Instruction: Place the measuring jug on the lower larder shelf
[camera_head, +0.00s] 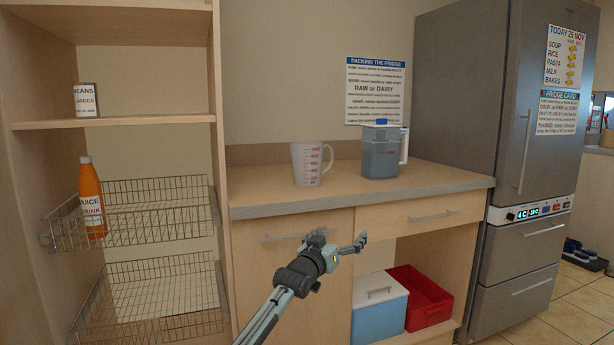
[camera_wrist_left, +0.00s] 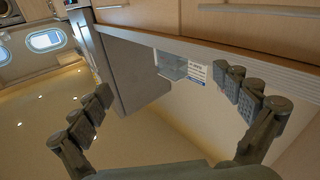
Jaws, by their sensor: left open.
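The measuring jug (camera_head: 307,165), clear with red markings and a handle on its right, stands upright on the counter (camera_head: 260,196). The larder (camera_head: 218,150) at left has a wooden shelf (camera_head: 150,122) with two wire baskets below it. I cannot tell which level is the lower shelf. My left gripper (camera_head: 340,243) is in front of the cabinet, below the counter edge and the jug, apart from it. In the left wrist view its fingers (camera_wrist_left: 167,82) are spread with nothing between them. My right gripper is not in view.
A lidded pitcher (camera_head: 380,152) stands right of the jug. A beans tin (camera_head: 86,100) is on the wooden shelf's left; its right is free. A juice bottle (camera_head: 91,198) stands in the upper basket (camera_head: 150,215). The lower basket (camera_head: 150,290) looks empty. A fridge (camera_head: 470,130) stands at right.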

